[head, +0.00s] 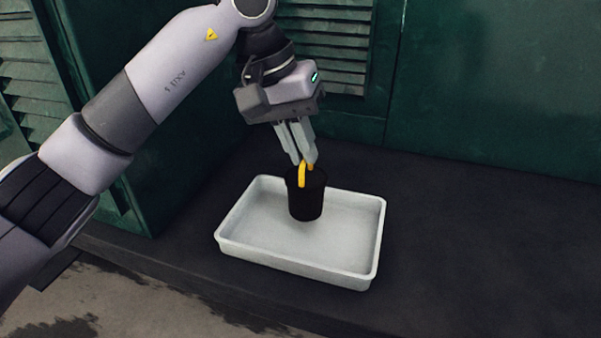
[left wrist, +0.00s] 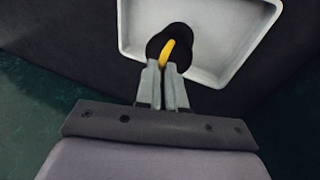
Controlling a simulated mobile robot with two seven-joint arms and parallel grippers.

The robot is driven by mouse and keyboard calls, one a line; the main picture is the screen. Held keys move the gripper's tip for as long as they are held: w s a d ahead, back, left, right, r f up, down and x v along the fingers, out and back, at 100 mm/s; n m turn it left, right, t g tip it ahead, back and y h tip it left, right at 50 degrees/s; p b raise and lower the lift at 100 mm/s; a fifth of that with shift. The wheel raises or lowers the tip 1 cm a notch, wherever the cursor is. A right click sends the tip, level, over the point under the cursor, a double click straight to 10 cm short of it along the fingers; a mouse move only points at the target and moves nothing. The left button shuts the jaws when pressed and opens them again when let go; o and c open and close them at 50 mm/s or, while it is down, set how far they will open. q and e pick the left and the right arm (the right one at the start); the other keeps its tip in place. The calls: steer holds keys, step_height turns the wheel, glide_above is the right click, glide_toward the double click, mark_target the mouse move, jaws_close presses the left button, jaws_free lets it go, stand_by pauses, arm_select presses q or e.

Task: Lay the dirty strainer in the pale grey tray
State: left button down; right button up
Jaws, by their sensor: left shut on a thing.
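The dirty strainer (head: 306,199) is a dark, nearly black cylinder with a yellow handle on top. My left gripper (head: 305,163) is shut on the yellow handle, and the strainer hangs upright below it. The pale grey tray (head: 250,248) lies on the dark surface, and the strainer is over its back middle part. I cannot tell whether the strainer's bottom touches the tray floor. In the left wrist view the yellow handle of the strainer (left wrist: 167,52) shows between the fingertips, with the tray (left wrist: 252,40) behind it. My right gripper is not in view.
The dark shelf (head: 460,250) has free room right of the tray. Green metal walls with louvred vents (head: 325,45) stand behind, and a green cabinet side (head: 130,180) stands at the left. The shelf's front edge drops to a stained floor (head: 90,310).

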mark_target(300, 173)
arm_select(q)
steer(key=shift+f, duration=2.25)
steer(key=c, duration=1.2)
jaws_free()
steer(key=shift+f, duration=0.1)
steer(key=shift+c, duration=0.2)
